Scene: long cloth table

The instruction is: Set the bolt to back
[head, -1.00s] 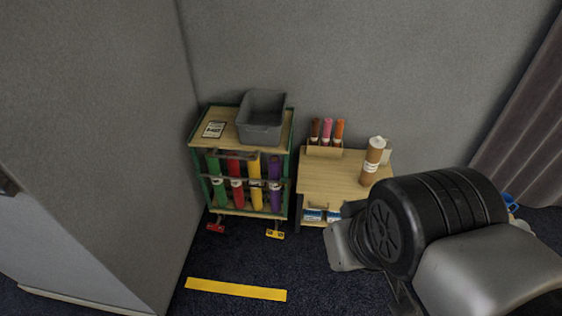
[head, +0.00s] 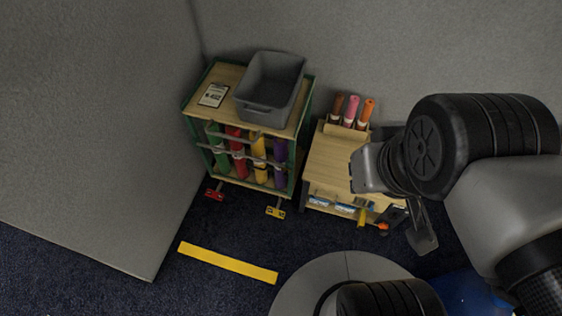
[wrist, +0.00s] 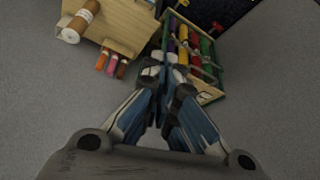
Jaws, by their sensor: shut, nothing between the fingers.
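A tan bolt with a white label and pale end (wrist: 78,22) is on the wooden side table (wrist: 115,25) in the wrist view; my arm hides it in the head view. Green (head: 217,147), red (head: 236,150), yellow (head: 259,155) and purple (head: 280,162) bolts stand upright in the green-framed rack (head: 309,108), behind grey bars. My gripper (wrist: 165,75) is shut and empty. In the wrist view its fingertips overlap the space between the side table and the rack; I see no contact with either.
A grey bin (head: 268,106) and a label card (head: 213,95) lie on the rack top. Brown, pink and orange rolls (head: 351,110) stand in a holder at the side table's back. Red (head: 214,193) and yellow (head: 276,212) pieces stick out at the rack's foot. A yellow strip (head: 228,263) marks open floor.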

